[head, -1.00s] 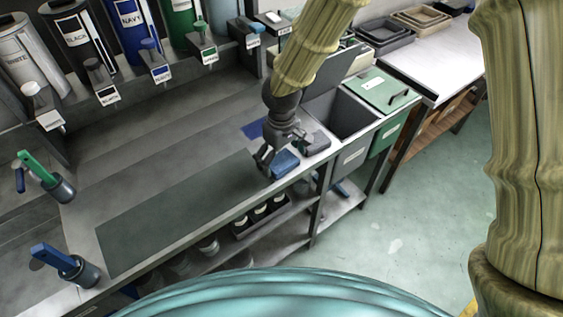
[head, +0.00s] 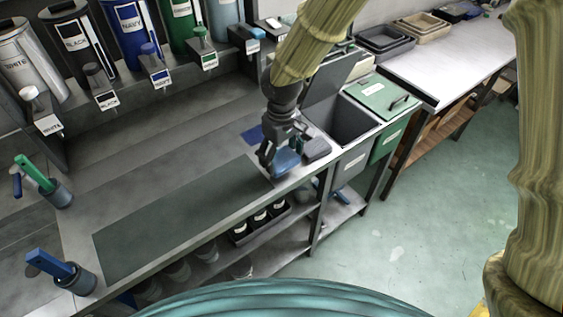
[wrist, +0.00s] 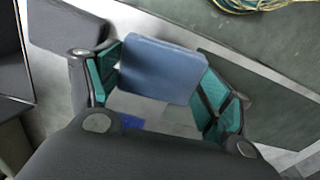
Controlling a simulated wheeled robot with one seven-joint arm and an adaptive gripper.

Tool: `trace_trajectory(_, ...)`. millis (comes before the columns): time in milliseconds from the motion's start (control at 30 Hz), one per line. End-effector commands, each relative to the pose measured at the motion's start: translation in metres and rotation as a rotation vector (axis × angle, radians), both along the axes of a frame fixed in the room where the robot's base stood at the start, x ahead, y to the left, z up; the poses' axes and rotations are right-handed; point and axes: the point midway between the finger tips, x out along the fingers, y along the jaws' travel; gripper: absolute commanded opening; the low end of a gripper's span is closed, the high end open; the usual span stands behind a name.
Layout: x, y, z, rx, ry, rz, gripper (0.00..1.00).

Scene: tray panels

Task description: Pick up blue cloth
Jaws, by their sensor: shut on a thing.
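The blue cloth (head: 287,161) is a folded, block-like pad at the right end of the workbench. My gripper (head: 276,163) is shut on it from above. In the wrist view the cloth (wrist: 163,68) sits between my two teal-padded fingers (wrist: 160,80), which touch its left and right sides. The fingers partly hide the cloth in the head view, and I cannot tell clearly whether its underside is clear of the bench.
A grey folded pad (head: 316,148) lies just right of the cloth. A dark blue flat patch (head: 253,135) is behind my gripper. A dark open bin (head: 350,120) and a green-lidded bin (head: 385,95) stand right. A dark green mat (head: 180,220) lies left, bare.

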Motion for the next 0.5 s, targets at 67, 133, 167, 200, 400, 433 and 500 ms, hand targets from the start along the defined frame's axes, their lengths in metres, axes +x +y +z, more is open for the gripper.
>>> trace_trajectory(67, -0.017, -0.002, -0.002, -0.003, 0.001, 0.003, 0.59)
trace_trajectory(133, -0.03, -0.004, -0.001, -0.003, 0.001, 0.003, 0.59)
trace_trajectory(167, -0.035, -0.004, 0.0, -0.003, 0.0, 0.003, 0.59)
trace_trajectory(200, -0.044, -0.005, 0.0, -0.003, 0.001, 0.003, 0.59)
trace_trajectory(400, -0.088, -0.011, 0.004, -0.003, 0.0, 0.003, 0.59)
trace_trajectory(433, -0.094, -0.011, 0.005, -0.002, -0.001, 0.003, 0.59)
trace_trajectory(500, -0.108, -0.013, 0.006, -0.003, 0.0, 0.001, 0.59)
